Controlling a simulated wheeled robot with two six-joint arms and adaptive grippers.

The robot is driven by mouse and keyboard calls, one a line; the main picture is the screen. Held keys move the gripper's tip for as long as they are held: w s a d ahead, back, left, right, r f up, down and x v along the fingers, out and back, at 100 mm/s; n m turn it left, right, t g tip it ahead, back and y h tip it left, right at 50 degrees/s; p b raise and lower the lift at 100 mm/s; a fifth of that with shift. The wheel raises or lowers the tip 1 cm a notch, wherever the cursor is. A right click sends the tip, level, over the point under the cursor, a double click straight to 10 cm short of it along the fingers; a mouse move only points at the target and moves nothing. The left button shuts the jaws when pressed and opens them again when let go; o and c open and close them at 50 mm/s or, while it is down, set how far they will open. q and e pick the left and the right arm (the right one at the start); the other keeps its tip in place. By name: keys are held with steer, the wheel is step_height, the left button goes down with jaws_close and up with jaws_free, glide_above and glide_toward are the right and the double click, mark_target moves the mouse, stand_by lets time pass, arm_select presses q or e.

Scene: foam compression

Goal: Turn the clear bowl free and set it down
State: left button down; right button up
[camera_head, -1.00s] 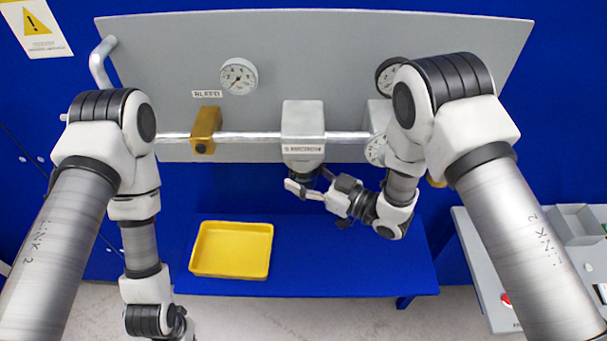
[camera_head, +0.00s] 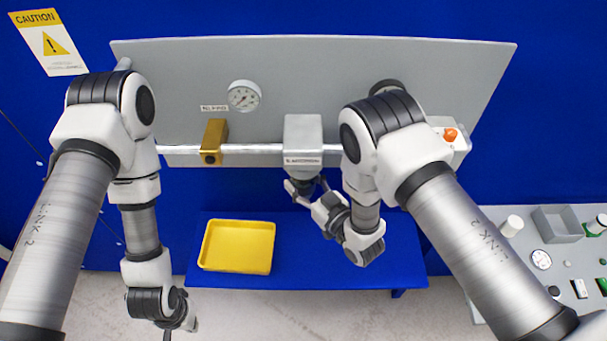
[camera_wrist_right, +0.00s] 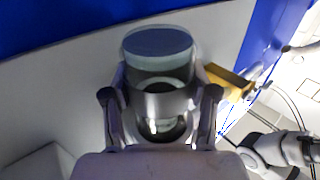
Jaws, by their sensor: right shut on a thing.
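The clear bowl (camera_wrist_right: 158,68) shows in the right wrist view as a see-through cylinder with a blue-grey end face and a metallic band. The two fingers of my right gripper (camera_wrist_right: 160,108) stand on either side of it and are shut on it. In the head view my right gripper (camera_head: 306,188) is just under the grey housing (camera_head: 303,135), and the bowl is mostly hidden there. Whether the bowl is still joined to the housing cannot be told. My left gripper (camera_head: 182,322) hangs low at the left, away from the bowl; its fingers are unclear.
A yellow tray (camera_head: 237,268) sits on the blue bench (camera_head: 310,255), left of my right gripper. A pipe runs through the housing and a brass block (camera_head: 214,143) before the grey panel (camera_head: 300,70). The bench is clear right of the tray.

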steer(key=shift+r+m+t+h+p, duration=0.4)
steer(key=shift+h+p, duration=0.1)
steer(key=shift+p, duration=1.15)
steer(key=shift+f+p, duration=0.25)
steer(key=shift+p, duration=0.05)
steer(key=o, duration=1.6)
steer(key=shift+a, duration=0.1)
steer(key=shift+f, duration=0.1)
